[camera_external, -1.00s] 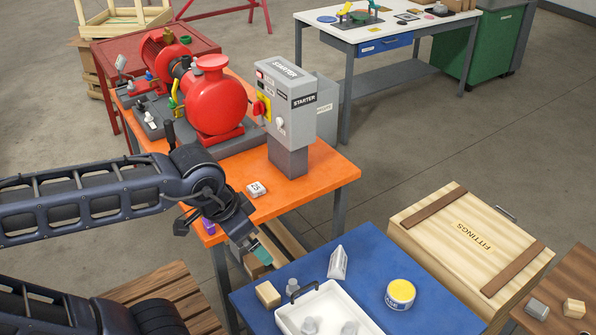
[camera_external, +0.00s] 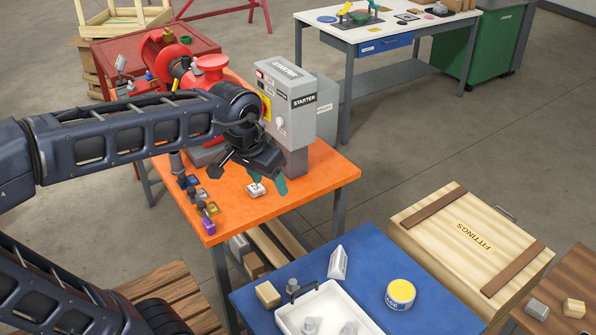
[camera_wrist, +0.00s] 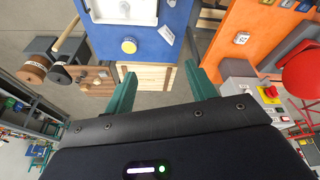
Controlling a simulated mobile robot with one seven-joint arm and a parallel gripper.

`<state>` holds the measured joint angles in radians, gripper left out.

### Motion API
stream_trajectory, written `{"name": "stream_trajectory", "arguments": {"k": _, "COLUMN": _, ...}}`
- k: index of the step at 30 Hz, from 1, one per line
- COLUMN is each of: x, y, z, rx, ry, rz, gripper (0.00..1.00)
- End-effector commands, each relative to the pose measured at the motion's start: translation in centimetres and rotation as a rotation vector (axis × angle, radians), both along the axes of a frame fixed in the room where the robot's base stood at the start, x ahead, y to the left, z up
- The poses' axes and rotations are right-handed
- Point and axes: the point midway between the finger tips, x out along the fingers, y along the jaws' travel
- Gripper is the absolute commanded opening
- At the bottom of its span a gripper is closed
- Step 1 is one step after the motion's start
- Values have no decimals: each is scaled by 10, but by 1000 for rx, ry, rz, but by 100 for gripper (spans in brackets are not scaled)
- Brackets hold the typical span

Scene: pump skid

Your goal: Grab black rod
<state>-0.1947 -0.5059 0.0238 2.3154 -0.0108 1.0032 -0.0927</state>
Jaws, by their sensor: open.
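My gripper (camera_external: 266,182) hangs over the orange bench (camera_external: 300,192), in front of the grey starter box (camera_external: 291,115). Its green fingers are apart in the wrist view (camera_wrist: 158,82), with nothing between them. I cannot pick out a black rod with certainty in either view. My arm covers part of the bench and the red pump (camera_external: 210,65), so a rod there could be hidden.
Several small coloured pieces (camera_external: 208,209) line the bench's left edge. A small white labelled block (camera_external: 257,190) lies near my gripper. The blue table (camera_external: 370,260) holds a white tray (camera_external: 350,300) and a yellow-lidded tin (camera_external: 400,294). A fittings crate (camera_external: 470,240) stands beside it.

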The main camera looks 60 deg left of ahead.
Motion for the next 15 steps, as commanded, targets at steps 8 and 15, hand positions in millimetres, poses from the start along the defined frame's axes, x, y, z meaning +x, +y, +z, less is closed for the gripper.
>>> {"name": "stream_trajectory", "arguments": {"k": 8, "x": 60, "y": 81, "z": 18, "rx": -44, "ry": 45, "rz": 223, "gripper": 56}}
{"name": "stream_trajectory", "arguments": {"k": 15, "x": 99, "y": 165, "z": 20, "rx": -83, "ry": 79, "rz": 414, "gripper": 56}}
